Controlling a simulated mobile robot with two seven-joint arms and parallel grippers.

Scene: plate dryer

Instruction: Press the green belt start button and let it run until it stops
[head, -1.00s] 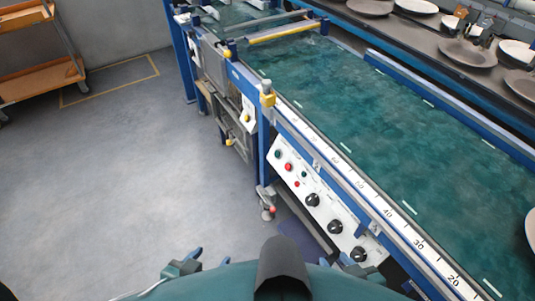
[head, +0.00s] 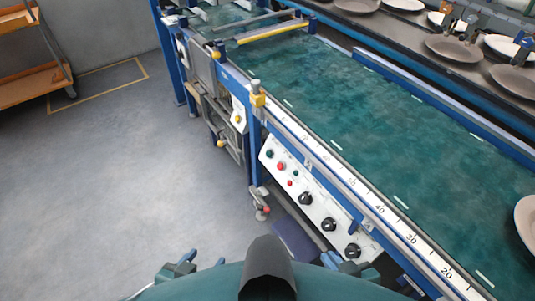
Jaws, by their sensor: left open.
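The green button (head: 269,154) is at the upper left end of the white control panel (head: 311,206), on the near side of the belt machine. A red button (head: 281,166) sits just below and right of it. The wide green belt (head: 340,105) runs from upper left to lower right; a pale plate (head: 526,223) lies on it, cut by the right edge. My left gripper (head: 178,268) is open and empty at the bottom, well left of and below the panel. My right gripper (head: 347,266) is at the bottom near the panel's lower end, partly hidden; its opening is unclear. Neither covers the green button.
Several black knobs (head: 328,224) sit lower on the panel. A yellow-topped post (head: 257,100) rises beside the belt edge. A red-tipped fitting (head: 262,211) sticks out below the panel. Several plates (head: 453,48) line a rear shelf. An orange cart (head: 35,84) stands upper left. The floor (head: 120,180) between is clear.

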